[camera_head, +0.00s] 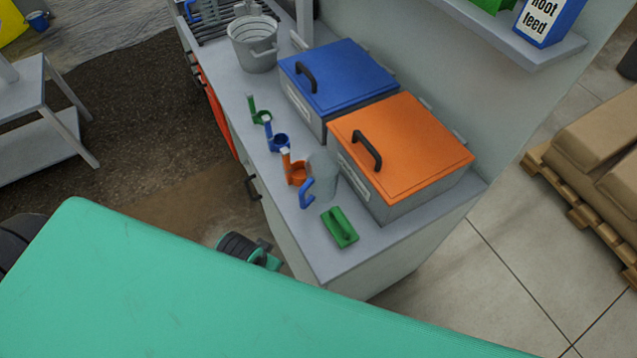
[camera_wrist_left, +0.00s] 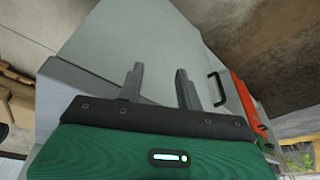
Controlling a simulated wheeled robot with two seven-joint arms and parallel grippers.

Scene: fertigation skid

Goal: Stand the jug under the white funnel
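A clear jug (camera_head: 323,178) with a blue handle (camera_head: 306,194) stands on the grey counter in the head view. It is in front of the orange-lidded bin, beside a small orange cup. No white funnel can be made out in either view. My left gripper (camera_wrist_left: 160,69) shows in the left wrist view, its two fingers apart with nothing between them. It faces the pale side of a cabinet, apart from the jug.
An orange-lidded bin (camera_head: 400,145) and a blue-lidded bin (camera_head: 338,76) stand along the wall. A grey bucket (camera_head: 253,50), small green, blue and orange (camera_head: 297,174) cups and a green handled block (camera_head: 340,228) share the counter. The counter's near corner (camera_head: 335,262) is bare.

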